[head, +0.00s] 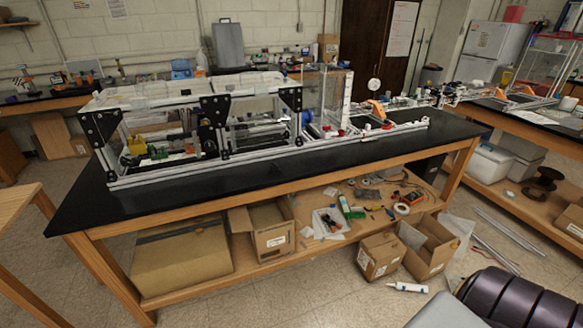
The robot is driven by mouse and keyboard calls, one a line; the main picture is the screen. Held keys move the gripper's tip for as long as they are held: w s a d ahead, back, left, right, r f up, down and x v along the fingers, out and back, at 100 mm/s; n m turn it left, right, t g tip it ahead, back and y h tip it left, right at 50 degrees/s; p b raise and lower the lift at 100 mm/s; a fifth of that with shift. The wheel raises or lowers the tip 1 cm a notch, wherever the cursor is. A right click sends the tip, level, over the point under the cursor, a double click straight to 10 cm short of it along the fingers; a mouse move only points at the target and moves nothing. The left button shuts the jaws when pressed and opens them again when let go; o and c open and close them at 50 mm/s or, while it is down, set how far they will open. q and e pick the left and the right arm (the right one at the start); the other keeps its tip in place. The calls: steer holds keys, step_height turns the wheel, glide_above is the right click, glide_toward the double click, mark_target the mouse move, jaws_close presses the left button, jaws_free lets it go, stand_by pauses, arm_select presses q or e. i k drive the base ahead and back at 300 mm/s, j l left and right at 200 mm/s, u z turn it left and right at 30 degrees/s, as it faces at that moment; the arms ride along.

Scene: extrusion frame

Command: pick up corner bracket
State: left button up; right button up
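A long extrusion frame (268,155) of light metal bars stands on the black-topped bench. Dark triangular corner plates with light dots, which look like corner brackets, sit at its upper corners: one at the left end (92,128), one near the middle (213,108) and one further right (290,97). They appear fixed to the bars. I see no clearly loose corner bracket, and small parts are too tiny to tell. Neither of my grippers is in view.
The bench's black top (215,185) is bare along its front. Its lower shelf holds cardboard boxes (182,255), a white bin (330,222) and loose tools. An open box (428,245) and a white tube (407,287) are on the floor. Another wooden table (18,205) stands at left.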

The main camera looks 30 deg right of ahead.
mark_target(274, 169)
steer(key=i+j+z, duration=0.25)
steer(key=j+z, duration=0.2)
steer(key=i+j+z, duration=0.15)
steer(key=j+z, duration=0.3)
steer(key=i+j+z, duration=0.1)
steer(key=j+z, duration=1)
steer(key=j, duration=0.25)
steer(key=k+j+z, duration=0.15)
steer(key=j, duration=0.25)
